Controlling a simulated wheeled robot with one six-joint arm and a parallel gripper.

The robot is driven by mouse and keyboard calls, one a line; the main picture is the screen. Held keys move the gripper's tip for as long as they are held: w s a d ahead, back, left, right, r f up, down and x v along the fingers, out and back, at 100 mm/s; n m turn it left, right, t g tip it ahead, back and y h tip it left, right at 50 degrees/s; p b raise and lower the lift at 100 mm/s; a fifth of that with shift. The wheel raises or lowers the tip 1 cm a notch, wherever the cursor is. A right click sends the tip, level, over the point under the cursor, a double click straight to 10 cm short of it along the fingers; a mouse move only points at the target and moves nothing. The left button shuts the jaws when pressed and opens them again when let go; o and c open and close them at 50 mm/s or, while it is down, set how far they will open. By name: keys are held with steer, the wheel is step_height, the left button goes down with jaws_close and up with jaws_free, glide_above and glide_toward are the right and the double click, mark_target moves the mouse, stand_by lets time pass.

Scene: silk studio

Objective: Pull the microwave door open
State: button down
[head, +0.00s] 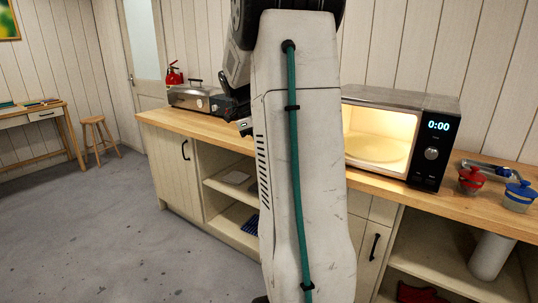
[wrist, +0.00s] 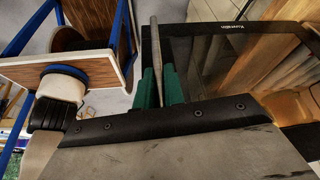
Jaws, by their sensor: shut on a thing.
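The microwave (head: 433,130) stands on the wooden counter with its lit interior (head: 378,138) showing, so its door is open. Its panel reads 0:00. In the wrist view the dark glass door (wrist: 215,65) carries lettering along its top edge and has a metal bar handle (wrist: 156,55). My gripper (wrist: 160,85) has its green fingers on either side of this handle, shut on it. In the head view my pale arm link with a green cable hides the door and the microwave's left side.
Cabinets and open shelves (head: 232,185) are below. The grey floor (head: 120,220) at left is clear; a stool (head: 98,128) stands farther back.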

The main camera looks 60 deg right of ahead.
steer(key=w+d, duration=0.1)
steer(key=w, duration=0.6)
steer(key=shift+d+m, duration=0.15)
steer(key=shift+m, duration=0.25)
steer(key=c, duration=1.5)
jaws_free()
steer(key=shift+r, duration=0.1)
steer(key=v, duration=0.7)
steer(key=shift+w+d+r, duration=0.15)
steer(key=shift+r, duration=0.15)
